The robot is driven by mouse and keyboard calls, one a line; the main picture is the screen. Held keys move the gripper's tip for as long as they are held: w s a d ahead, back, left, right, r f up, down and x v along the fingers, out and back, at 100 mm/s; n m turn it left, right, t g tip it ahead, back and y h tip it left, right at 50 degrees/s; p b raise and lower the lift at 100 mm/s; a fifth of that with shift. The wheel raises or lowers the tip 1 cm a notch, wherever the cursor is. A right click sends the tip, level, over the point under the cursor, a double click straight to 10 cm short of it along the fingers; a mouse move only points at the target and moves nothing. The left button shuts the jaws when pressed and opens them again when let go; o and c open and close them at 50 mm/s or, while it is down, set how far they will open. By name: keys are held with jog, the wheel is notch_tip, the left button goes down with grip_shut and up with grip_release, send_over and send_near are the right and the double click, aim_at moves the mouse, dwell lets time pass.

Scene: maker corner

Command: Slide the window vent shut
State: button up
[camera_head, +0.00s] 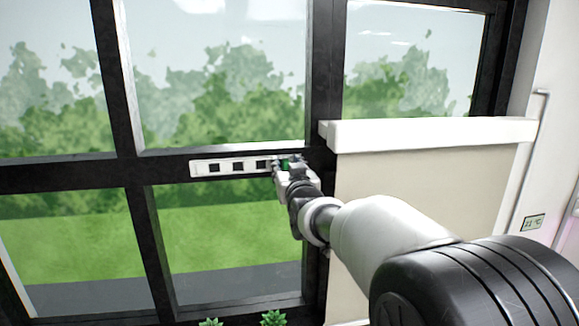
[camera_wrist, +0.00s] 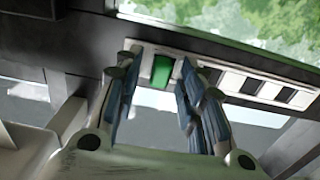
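The window vent (camera_head: 225,167) is a white strip with dark square slots, set on the dark horizontal window bar in the head view. It also shows in the wrist view (camera_wrist: 246,85), running to the right with dark slots. Its green slider tab (camera_wrist: 163,71) stands near the strip's left end in the wrist view. The tab shows as a small green patch in the head view (camera_head: 285,164), partly hidden by my gripper. My gripper (camera_wrist: 158,66) is open, with one fingertip on each side of the tab. Gaps seem to remain between the fingers and the tab; contact is unclear.
The dark window frame (camera_head: 75,174) surrounds the vent. A cream panel with a white top ledge (camera_head: 430,134) stands right of the vent, close behind my arm. Small green plants (camera_head: 273,318) show at the bottom edge. A small display (camera_head: 533,222) is on the right wall.

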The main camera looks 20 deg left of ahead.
jog(key=shift+c, duration=0.4)
grip_shut()
